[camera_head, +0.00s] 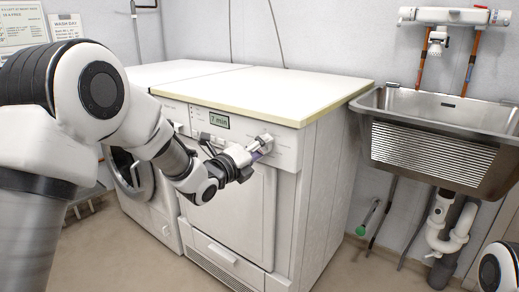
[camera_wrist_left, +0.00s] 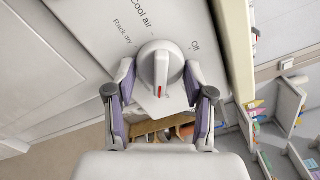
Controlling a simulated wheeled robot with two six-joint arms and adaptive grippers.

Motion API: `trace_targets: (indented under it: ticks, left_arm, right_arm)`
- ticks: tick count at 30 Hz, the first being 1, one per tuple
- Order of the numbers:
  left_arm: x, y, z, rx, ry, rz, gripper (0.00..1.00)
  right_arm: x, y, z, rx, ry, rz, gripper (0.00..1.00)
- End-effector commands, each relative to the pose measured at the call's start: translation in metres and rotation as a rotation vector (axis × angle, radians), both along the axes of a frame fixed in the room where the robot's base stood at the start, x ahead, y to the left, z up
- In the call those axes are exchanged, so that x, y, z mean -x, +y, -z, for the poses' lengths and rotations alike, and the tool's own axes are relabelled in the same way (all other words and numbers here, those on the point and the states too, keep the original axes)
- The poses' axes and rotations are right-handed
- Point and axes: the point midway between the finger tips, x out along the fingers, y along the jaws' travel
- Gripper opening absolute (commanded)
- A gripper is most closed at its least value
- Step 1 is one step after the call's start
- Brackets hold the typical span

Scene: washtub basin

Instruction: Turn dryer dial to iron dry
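The white dryer (camera_head: 228,205) stands in the middle of the head view, with a small display (camera_head: 216,121) reading "7 min". My left gripper (camera_head: 262,146) is at the right end of its front panel and partly hides the dial there. In the left wrist view the round dial (camera_wrist_left: 161,62) has a raised grip with a red mark pointing down the picture. The labels "Rack dry", "Cool air" and "Off" show around it. My left gripper (camera_wrist_left: 159,72) is open, one finger on each side of the dial; contact is unclear. My right gripper is not in view.
A second white machine (camera_head: 150,205) with a round door stands left of the dryer. A pale worktop (camera_head: 270,92) overhangs the panel. A steel basin (camera_head: 440,145) with pipes hangs at the right. Some floor before the dryer is clear.

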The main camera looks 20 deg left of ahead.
Motion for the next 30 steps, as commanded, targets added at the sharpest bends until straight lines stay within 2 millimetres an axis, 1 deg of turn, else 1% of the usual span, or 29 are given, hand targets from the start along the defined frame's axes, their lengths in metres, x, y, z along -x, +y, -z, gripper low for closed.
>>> trace_targets:
  ticks: [2,10,14,17,24,27,30]
  left_arm:
    - [0.0,0.0,0.001,0.0,0.003,0.001,0.75]
    - [0.0,0.0,0.0,0.001,0.0,0.0,0.75]
    - [0.008,0.004,0.0,0.002,0.0,-0.002,0.75]
    - [0.025,0.01,0.0,0.004,0.002,-0.001,0.75]
    - [0.084,0.031,0.0,0.006,0.0,-0.001,0.75]
    - [0.101,0.038,0.0,0.006,0.001,-0.003,0.75]
    - [0.111,0.04,0.0,0.003,0.002,-0.001,0.75]
  right_arm:
    - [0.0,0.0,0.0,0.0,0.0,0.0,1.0]
    - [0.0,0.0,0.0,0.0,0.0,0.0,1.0]
    - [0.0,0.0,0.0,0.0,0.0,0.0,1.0]
    - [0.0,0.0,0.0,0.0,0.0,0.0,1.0]
    - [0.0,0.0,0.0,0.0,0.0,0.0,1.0]
    - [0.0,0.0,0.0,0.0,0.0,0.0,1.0]
    - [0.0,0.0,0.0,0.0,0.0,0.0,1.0]
